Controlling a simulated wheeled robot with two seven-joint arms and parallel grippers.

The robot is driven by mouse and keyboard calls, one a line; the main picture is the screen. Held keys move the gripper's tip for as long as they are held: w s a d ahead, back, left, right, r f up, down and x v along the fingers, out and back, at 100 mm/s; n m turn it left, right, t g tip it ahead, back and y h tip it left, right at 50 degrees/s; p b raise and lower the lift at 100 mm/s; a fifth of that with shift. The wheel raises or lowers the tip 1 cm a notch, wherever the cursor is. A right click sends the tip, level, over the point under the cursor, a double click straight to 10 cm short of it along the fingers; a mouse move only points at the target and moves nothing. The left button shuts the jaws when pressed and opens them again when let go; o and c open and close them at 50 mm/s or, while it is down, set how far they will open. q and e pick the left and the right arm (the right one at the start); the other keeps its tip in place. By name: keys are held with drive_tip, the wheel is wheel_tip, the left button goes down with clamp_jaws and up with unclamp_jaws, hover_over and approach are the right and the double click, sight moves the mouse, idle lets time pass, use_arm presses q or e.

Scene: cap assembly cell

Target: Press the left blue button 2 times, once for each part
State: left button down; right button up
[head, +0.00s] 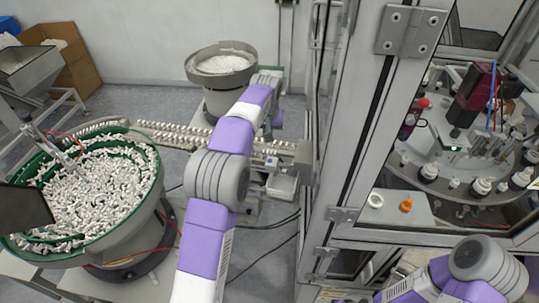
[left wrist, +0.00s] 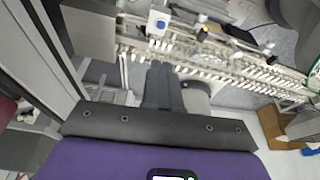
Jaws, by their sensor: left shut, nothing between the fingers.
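The blue button (left wrist: 160,24) sits on a small white box on the machine beside the conveyor, at the top middle of the left wrist view. My left gripper (left wrist: 164,68) is shut and empty, its dark fingers together. In that picture the fingertips lie just below the button box; a gap shows between them, and I see no contact. In the head view my left arm reaches away to the conveyor's end, and I cannot make out the fingertips or the button there. My right arm shows at the lower right of the head view; its gripper is out of frame.
A green-rimmed bowl feeder (head: 147,200) full of white parts stands at left. A second feeder (head: 190,68) stands at the back. The conveyor (head: 180,133) carries rows of white parts. A framed glass cabinet (head: 340,150) stands right of my left arm.

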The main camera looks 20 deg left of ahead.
sight(270, 160)
use_arm(q)
drive_tip(key=x, duration=0.4)
drive_tip(key=p+x, duration=0.1)
drive_tip(key=x, duration=0.8)
drive_tip(key=shift+s+d+f, duration=0.1)
drive_tip(key=shift+s+d, duration=0.05)
drive_tip(key=shift+s, duration=0.25)
drive_tip(key=shift+f, duration=0.5)
